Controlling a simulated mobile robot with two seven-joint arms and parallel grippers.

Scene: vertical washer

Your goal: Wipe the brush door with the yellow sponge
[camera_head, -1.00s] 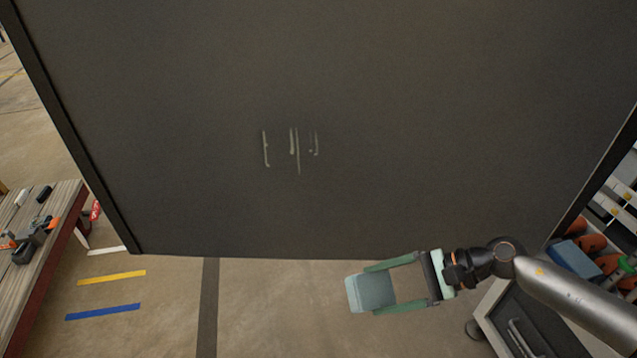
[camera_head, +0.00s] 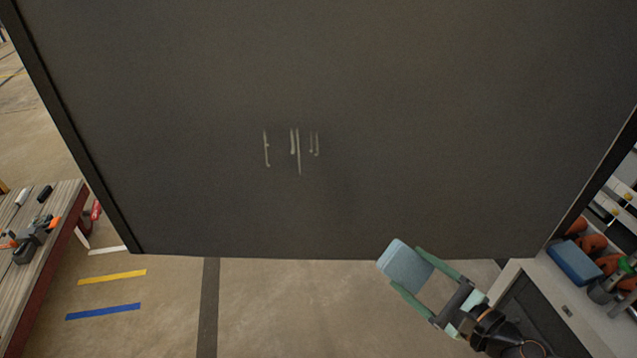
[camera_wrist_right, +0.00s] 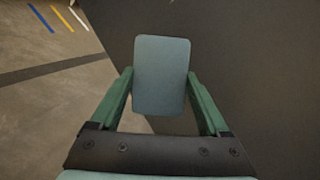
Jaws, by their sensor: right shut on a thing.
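The dark door panel (camera_head: 200,90) fills most of the head view and bears several pale vertical streaks (camera_head: 298,152) near its middle. My right gripper (camera_head: 408,268), green-fingered, is shut on a pale blue sponge (camera_head: 402,258); I see no yellow sponge. The sponge is in front of the panel's lower edge, right of and below the streaks. In the right wrist view the sponge (camera_wrist_right: 162,70) stands between both fingers, with the dark panel (camera_wrist_right: 250,60) behind it and to its right. Contact with the panel cannot be told. My left gripper is not in view.
A wooden workbench (camera_head: 42,215) with tools stands at the left. At the right, a grey cabinet (camera_head: 570,305) carries a blue block (camera_head: 573,262), orange items (camera_head: 592,243) and other tools close to my right arm. Open floor (camera_head: 285,305) lies below the panel.

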